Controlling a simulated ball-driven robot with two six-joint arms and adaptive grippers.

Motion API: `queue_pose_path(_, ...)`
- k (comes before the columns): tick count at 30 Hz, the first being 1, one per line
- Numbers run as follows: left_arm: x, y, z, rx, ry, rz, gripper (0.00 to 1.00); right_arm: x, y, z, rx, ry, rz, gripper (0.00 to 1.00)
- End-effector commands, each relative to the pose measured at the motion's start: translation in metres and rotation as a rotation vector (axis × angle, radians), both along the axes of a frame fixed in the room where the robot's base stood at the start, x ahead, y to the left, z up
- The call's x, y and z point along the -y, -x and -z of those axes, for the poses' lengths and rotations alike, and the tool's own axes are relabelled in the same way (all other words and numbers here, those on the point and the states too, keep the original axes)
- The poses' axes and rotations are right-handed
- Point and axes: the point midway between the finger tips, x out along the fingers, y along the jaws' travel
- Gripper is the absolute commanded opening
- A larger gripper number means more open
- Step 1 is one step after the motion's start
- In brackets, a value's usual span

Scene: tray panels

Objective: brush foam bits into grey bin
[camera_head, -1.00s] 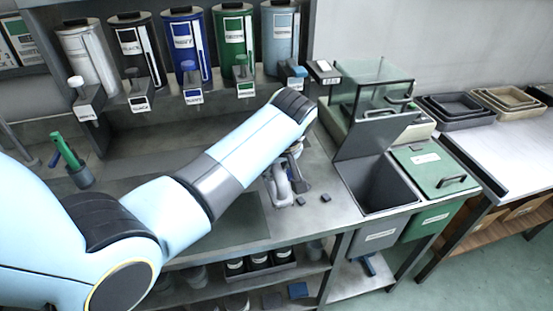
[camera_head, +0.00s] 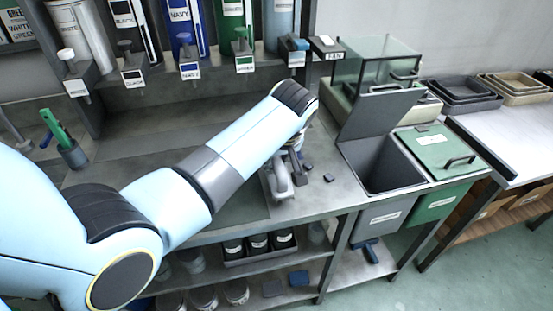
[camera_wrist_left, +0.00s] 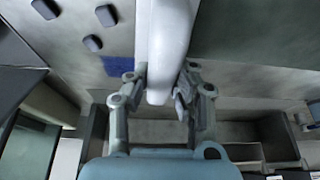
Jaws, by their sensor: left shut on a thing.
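My left gripper (camera_wrist_left: 160,95) is shut on the pale grey handle of the brush (camera_wrist_left: 167,45). A blue patch (camera_wrist_left: 118,67) shows beside the handle in the wrist view; I cannot tell if it is bristles. In the head view the brush (camera_head: 279,186) is low over the bench, partly hidden by my left arm. Dark grey foam bits (camera_wrist_left: 93,43) lie on the bench beside it; one (camera_head: 328,177) shows right of the gripper in the head view. The grey bin (camera_head: 384,218) stands open at the bench's right end, its lid (camera_head: 378,114) raised. My right gripper is out of view.
A green bin (camera_head: 437,200) with its lid shut stands right of the grey bin. A glass-sided box (camera_head: 375,65) stands behind them. Labelled dispensers (camera_head: 185,30) line the back. A cup (camera_head: 73,155) with green- and blue-handled tools stands at the left.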

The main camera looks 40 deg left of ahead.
Motion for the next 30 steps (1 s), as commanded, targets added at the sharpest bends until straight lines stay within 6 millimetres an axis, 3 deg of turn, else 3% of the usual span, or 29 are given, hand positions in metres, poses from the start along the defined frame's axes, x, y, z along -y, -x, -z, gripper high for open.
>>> queue_pose_path(30,0.000,0.000,0.011,0.000,0.000,0.000,0.00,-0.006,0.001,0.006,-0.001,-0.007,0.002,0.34)
